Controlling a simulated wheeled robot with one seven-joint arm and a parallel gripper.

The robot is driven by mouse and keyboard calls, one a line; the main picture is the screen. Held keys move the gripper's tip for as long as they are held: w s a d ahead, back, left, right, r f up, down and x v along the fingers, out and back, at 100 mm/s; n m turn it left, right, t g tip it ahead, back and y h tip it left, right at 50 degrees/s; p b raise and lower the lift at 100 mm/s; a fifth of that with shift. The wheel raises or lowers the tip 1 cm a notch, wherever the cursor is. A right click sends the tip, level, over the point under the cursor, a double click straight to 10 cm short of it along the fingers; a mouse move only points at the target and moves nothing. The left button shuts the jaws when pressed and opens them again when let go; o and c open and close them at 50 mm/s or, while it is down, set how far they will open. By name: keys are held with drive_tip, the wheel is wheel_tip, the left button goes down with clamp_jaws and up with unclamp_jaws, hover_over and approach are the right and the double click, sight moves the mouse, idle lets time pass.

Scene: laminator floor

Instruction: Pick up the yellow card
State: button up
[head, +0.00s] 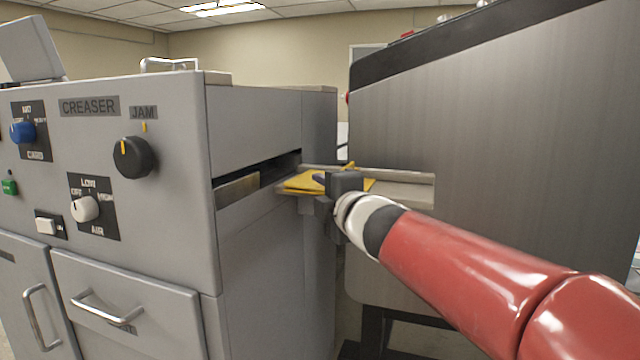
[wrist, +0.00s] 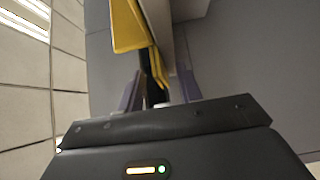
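The yellow card (head: 302,182) lies on a narrow ledge between the creaser and the large grey machine, with a raised yellow edge near my gripper. In the wrist view, the yellow card (wrist: 128,27) shows at the top, and a thin yellow strip runs down between the fingers. My gripper (head: 324,182) is at the card's near side and hides part of it. In the wrist view, the two purple-grey fingers of my gripper (wrist: 159,88) stand apart, one on each side of the strip. I cannot tell whether either finger touches it.
The creaser (head: 255,250) stands left, with a dark slot (head: 258,180) facing the ledge (head: 400,190). The large grey machine (head: 520,150) stands close on the right. The gap between them is narrow, and my arm reaches in from the lower right.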

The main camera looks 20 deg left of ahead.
drive_tip(key=shift+c, duration=0.3)
clamp_jaws()
